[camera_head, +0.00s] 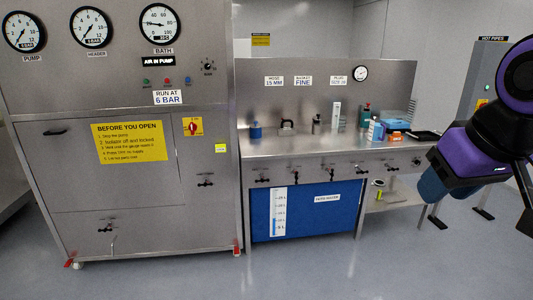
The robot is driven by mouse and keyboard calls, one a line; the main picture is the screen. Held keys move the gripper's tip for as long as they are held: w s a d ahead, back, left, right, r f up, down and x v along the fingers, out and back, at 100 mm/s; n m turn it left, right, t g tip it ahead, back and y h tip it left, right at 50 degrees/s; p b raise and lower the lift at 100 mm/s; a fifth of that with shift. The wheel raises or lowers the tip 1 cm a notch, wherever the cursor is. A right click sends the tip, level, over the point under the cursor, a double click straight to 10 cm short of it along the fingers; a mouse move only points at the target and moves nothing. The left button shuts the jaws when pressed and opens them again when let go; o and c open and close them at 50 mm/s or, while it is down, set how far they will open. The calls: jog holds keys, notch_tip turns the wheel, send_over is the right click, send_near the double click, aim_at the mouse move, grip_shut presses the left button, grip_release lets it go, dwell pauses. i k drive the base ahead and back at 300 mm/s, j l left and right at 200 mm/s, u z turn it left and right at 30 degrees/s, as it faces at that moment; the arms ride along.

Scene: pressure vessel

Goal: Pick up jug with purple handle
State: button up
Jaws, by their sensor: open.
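I cannot make out a jug with a purple handle in the head view. The things on the steel counter (325,149) are small, and none shows a clear purple handle. Among them are a blue container (256,131), a dark bottle (316,124), a tall white item (336,117) and a green-topped bottle (365,116). Purple and black links of my own arm fill the right edge. The jaws of my gripper do not show.
A steel cabinet with gauges and a yellow notice (130,141) stands at left. A blue tank (305,210) is under the counter. An orange-and-blue box (396,125) and a black tray (424,136) lie at the counter's right end. The grey floor in front is clear.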

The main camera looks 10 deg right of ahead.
aim_at(378, 128)
jog(key=i+l+z, duration=0.1)
jog(key=i+z, duration=0.25)
jog(key=i, duration=0.25)
jog(key=i+j+z, duration=0.1)
jog(key=i+z, duration=0.25)
jog(key=i, duration=0.25)
jog(key=i+j+z, duration=0.35)
jog(key=i, duration=0.2)
jog(key=i+l+z, duration=0.15)
jog(key=i, duration=0.55)
jog(key=i+l+z, duration=0.2)
jog(key=i, duration=0.5)
jog(key=i+l+u, duration=0.15)
jog(key=i+u, duration=0.25)
jog(key=i+l+u, duration=0.4)
jog(key=i, duration=0.15)
jog(key=i+j, duration=0.05)
jog(key=j, duration=0.05)
